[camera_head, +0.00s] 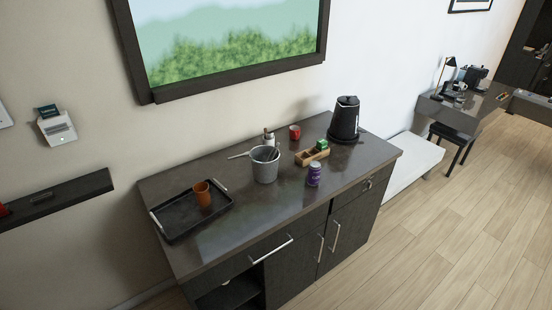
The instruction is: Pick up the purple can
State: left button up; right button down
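The purple can (314,175) stands upright on the dark vanity top (240,224), near its front edge and right of the middle. It is in plain view with nothing in front of it. Neither of my grippers shows in the head view, so I cannot see whether they are open or shut.
A grey bucket (265,168) stands left of the can. Behind the can are a wooden box (306,157), a red cup (295,132) and a black kettle (345,119). A black tray (181,226) with an orange cup (202,193) is at the left. The front middle is clear.

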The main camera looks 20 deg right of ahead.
aim_at(313, 177)
jog(key=i+l+z, duration=0.1)
jog(key=l, duration=0.25)
jog(key=i+l, duration=0.1)
jog(key=l, duration=0.25)
jog(key=i+l+z, duration=0.15)
jog(key=l, duration=0.6)
jog(key=i+z, duration=0.05)
